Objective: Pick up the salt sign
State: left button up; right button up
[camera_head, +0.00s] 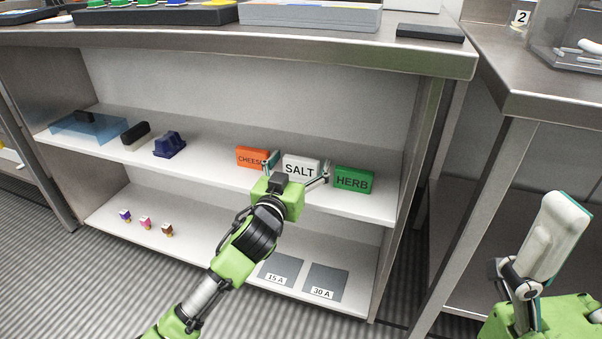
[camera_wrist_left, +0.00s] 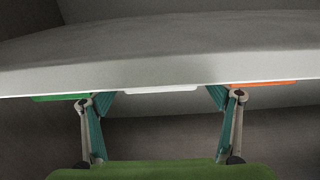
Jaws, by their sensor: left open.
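In the left wrist view, the white sign's edge (camera_wrist_left: 160,88) shows between the open fingers of my left gripper (camera_wrist_left: 160,98), with green at left and orange at right. Contact cannot be told. My right gripper (camera_head: 540,245) is at the lower right, away from the shelf; its opening is unclear.
The upper shelf (camera_head: 215,165) also holds a blue object (camera_head: 169,144), a black object (camera_head: 135,132) and a translucent blue tray (camera_head: 62,128). The lower shelf has small coloured items and grey plates marked 15 A and 30 A. The counter (camera_head: 430,60) overhangs above.

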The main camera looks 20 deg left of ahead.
pick_arm(q)
jog(key=shift+w, duration=0.25)
jog(key=c, duration=1.2)
jog(key=shift+r, duration=0.1)
jog(key=shift+c, duration=0.2)
